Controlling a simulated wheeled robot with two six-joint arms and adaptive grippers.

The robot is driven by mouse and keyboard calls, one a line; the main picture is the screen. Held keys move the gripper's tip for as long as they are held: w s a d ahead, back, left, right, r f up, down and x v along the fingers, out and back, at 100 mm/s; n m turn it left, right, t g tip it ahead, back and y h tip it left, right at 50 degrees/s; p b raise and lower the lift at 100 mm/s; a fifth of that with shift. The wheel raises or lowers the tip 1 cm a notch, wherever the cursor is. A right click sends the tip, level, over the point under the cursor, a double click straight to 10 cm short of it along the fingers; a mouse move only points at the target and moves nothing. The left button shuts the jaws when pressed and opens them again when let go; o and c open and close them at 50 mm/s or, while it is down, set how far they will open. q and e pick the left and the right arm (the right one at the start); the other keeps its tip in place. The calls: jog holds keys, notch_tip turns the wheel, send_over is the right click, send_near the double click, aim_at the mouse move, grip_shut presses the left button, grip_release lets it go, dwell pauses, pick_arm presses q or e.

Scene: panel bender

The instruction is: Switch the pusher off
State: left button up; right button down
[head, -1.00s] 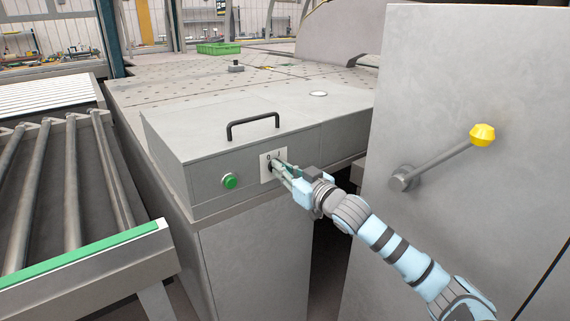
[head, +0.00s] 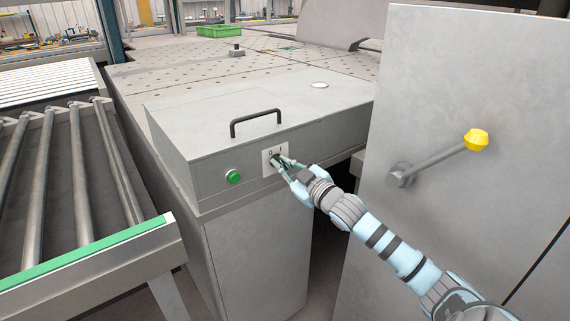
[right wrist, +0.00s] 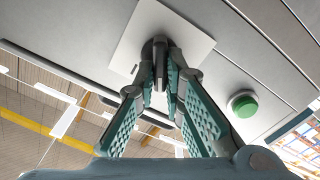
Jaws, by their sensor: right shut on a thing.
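The pusher is a grey metal box with a black handle (head: 255,122) on top. On its front is a white switch plate (head: 267,160) with markings; only the 0 and 1 at its top can be made out. A dark rotary knob (right wrist: 158,62) sits on the plate. My right gripper (head: 281,162) is at the plate, and in the right wrist view its two fingers are closed around the knob from both sides. The fingers hide much of the knob. My left gripper is in no view.
A green push button (head: 233,177) is left of the plate; it also shows in the right wrist view (right wrist: 243,105). A lever with a yellow knob (head: 476,139) stands out from the grey cabinet at right. A roller conveyor (head: 75,190) lies at left.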

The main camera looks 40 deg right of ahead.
jog(key=c, duration=1.7)
grip_release()
jog(key=shift+w, duration=0.1)
